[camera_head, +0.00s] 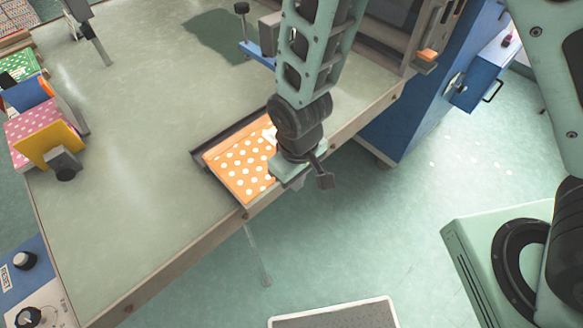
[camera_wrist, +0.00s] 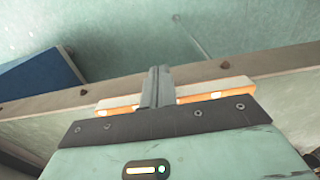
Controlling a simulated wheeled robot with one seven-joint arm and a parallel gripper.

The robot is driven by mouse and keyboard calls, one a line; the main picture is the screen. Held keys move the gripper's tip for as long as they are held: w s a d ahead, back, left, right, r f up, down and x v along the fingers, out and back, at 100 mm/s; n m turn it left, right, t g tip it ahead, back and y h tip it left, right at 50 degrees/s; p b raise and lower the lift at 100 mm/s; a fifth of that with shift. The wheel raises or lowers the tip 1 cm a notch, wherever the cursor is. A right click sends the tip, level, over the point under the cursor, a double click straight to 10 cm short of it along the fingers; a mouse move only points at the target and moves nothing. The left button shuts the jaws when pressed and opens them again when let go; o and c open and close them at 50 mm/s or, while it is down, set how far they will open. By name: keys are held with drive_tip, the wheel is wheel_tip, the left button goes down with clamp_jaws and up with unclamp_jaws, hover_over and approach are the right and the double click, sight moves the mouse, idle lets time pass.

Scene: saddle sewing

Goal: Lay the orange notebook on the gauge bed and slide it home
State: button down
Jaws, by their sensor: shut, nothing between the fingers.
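The orange notebook (camera_head: 238,168) with white dots lies flat on the dark gauge bed (camera_head: 236,131) at the table's front edge. The bed's dark rim shows along the notebook's back and left sides. My gripper (camera_head: 297,184) is at the notebook's right end, and my wrist hides that end. In the wrist view the fingers of my gripper (camera_wrist: 157,88) are together and empty, in front of the notebook's long edge (camera_wrist: 214,92). I cannot tell whether the fingertips touch the notebook.
The table (camera_head: 130,150) is bare to the left. A blue-based fixture (camera_head: 256,50) stands behind my arm. A blue cabinet (camera_head: 405,125) is at the right, with open floor in front.

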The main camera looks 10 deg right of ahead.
sight(262, 155)
drive_tip(key=shift+w+a, duration=0.5)
drive_tip(key=shift+w, duration=0.2)
drive_tip(key=shift+w, duration=0.1)
drive_tip(key=w+a, duration=0.2)
drive_tip(key=w, duration=0.1)
drive_tip(key=shift+w+a, duration=0.3)
drive_tip(key=shift+s+d, duration=0.1)
